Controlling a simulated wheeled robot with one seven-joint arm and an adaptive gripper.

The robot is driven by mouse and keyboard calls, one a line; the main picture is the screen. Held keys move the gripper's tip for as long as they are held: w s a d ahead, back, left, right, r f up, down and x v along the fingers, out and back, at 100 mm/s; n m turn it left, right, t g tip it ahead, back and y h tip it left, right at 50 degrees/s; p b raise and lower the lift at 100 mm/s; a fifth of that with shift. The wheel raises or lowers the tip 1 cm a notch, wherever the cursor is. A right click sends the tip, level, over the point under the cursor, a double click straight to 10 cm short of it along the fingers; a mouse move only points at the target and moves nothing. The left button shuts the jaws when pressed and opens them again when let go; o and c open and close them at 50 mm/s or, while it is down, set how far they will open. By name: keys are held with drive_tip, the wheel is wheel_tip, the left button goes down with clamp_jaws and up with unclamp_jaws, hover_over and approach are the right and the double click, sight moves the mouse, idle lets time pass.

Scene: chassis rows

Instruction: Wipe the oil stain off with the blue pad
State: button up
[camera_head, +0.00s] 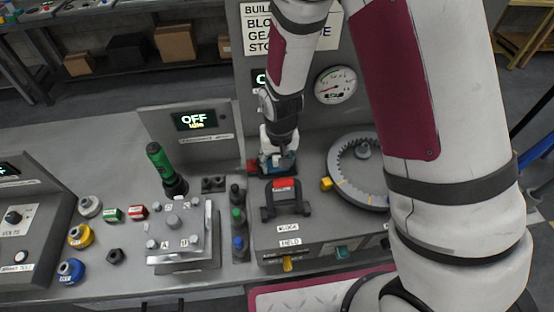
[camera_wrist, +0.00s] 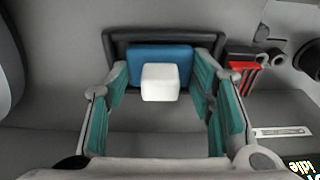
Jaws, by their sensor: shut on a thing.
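The blue pad (camera_wrist: 140,60), with a white block-shaped handle (camera_wrist: 160,83) on it, sits in a shallow dark holder (camera_wrist: 115,42) in the wrist view. My gripper (camera_wrist: 160,88) has its teal fingers on either side of the pad and handle and is shut on the pad. In the head view my gripper (camera_head: 278,165) reaches down to the grey bench behind a black handle with a red top; it hides most of the pad there. I cannot make out the oil stain in either view.
The black handle with red top (camera_head: 285,186) stands close in front of my gripper. A ring gear (camera_head: 345,180) lies to the right and a green-black cylinder (camera_head: 165,168) stands to the left. An upright panel with a gauge (camera_head: 335,85) rises behind. Several knobs and bottles crowd the left.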

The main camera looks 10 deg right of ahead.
drive_tip(key=shift+a, duration=0.7)
drive_tip(key=shift+d, duration=0.2)
drive_tip(key=shift+d, duration=0.4)
drive_tip(key=shift+a, duration=0.1)
drive_tip(key=shift+a+f, duration=0.15)
drive_tip(key=shift+a, duration=0.25)
